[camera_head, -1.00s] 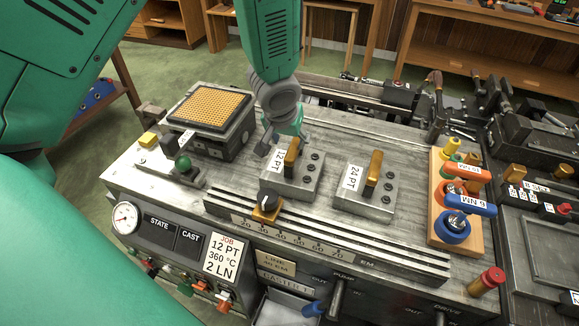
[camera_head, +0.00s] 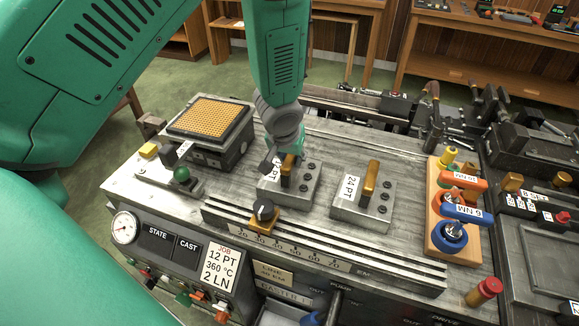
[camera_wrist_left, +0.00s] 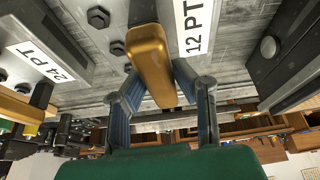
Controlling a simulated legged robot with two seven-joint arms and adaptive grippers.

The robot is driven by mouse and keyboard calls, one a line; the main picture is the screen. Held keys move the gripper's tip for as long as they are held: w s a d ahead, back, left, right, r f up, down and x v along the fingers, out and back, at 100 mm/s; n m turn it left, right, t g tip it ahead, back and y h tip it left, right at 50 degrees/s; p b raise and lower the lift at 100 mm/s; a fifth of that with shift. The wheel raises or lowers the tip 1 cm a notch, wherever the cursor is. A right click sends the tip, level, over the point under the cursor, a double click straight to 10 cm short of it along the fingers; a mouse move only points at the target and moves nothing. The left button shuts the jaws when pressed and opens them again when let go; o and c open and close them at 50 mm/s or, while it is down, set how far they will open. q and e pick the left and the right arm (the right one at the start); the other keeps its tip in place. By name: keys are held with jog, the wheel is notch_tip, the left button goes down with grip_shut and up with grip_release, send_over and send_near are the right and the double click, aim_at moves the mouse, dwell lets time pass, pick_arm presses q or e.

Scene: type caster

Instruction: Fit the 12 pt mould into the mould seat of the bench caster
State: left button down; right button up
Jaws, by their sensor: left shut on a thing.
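The 12 pt mould is a grey steel block (camera_head: 300,190) with bolts, a "12 PT" label and a brass handle (camera_wrist_left: 150,60). It stands on the bench caster's top (camera_head: 330,150), left of the 24 pt mould (camera_head: 362,205). My left gripper (camera_head: 287,158) reaches down from above and is shut on the brass handle; a finger partly covers the label in the head view. The wrist view shows the gripper's fingers (camera_wrist_left: 163,92) on either side of the handle. I cannot clearly make out the mould seat. My right gripper is out of view.
A block with a golden grid (camera_head: 210,120) stands at the back left, with a green-knobbed lever (camera_head: 182,174) in front. A wooden tool rack (camera_head: 452,240) stands on the right.

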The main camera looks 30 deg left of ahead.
pick_arm(q)
jog(key=shift+w+d+r, duration=0.1)
jog(key=shift+d+r, duration=0.1)
jog(key=shift+r, duration=0.1)
jog(key=r, duration=0.8)
jog(key=shift+a+r, duration=0.3)
jog(key=shift+a, duration=0.05)
jog(key=shift+r, duration=0.35)
jog(key=shift+d+r, duration=0.1)
jog(key=shift+d, duration=0.15)
jog(key=shift+d, duration=0.1)
